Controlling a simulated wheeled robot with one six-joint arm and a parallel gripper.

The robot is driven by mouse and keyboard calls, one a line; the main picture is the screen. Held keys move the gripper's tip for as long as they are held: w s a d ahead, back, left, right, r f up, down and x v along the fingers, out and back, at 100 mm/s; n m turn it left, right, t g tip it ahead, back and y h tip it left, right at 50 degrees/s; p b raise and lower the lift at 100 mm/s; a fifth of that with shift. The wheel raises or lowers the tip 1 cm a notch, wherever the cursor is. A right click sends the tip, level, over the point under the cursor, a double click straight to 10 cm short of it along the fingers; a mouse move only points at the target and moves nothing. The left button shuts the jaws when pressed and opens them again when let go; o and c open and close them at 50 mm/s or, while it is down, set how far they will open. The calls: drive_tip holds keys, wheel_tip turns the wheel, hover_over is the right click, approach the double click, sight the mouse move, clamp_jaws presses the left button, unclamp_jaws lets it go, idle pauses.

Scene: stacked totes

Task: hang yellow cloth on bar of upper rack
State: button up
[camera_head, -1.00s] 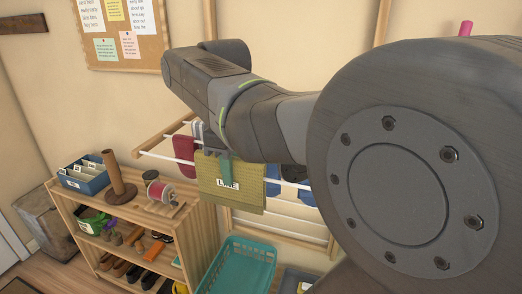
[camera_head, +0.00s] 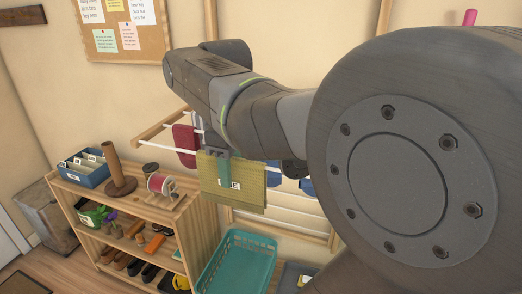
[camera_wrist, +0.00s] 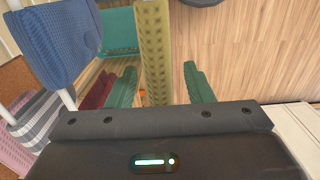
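The yellow cloth (camera_head: 247,187) hangs folded and nearly flat at the front of the upper rack (camera_head: 160,129), facing the head camera. A white label on it is partly covered by a teal finger. Whether a bar runs through its fold is hidden. My gripper (camera_wrist: 161,88) straddles the cloth's top edge, which shows as a waffle-textured strip (camera_wrist: 154,45) in the wrist view. The teal fingers stand apart on either side of it. A clear gap shows on the right finger's side; the left finger is close to the cloth, contact unclear.
A maroon cloth (camera_head: 185,139) and blue cloths hang on the rack near the yellow one; a blue one (camera_wrist: 58,40) is close at left in the wrist view. Below are a teal basket (camera_head: 238,262) and a wooden shelf (camera_head: 190,212) with spools and shoes.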

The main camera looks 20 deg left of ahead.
wheel_tip(320, 180, up, 14)
idle(0.6)
drive_tip(key=shift+f, duration=0.2)
wheel_tip(320, 180, down, 12)
drive_tip(key=shift+r+p, duration=0.1)
drive_tip(key=shift+p, duration=0.45)
idle(0.5)
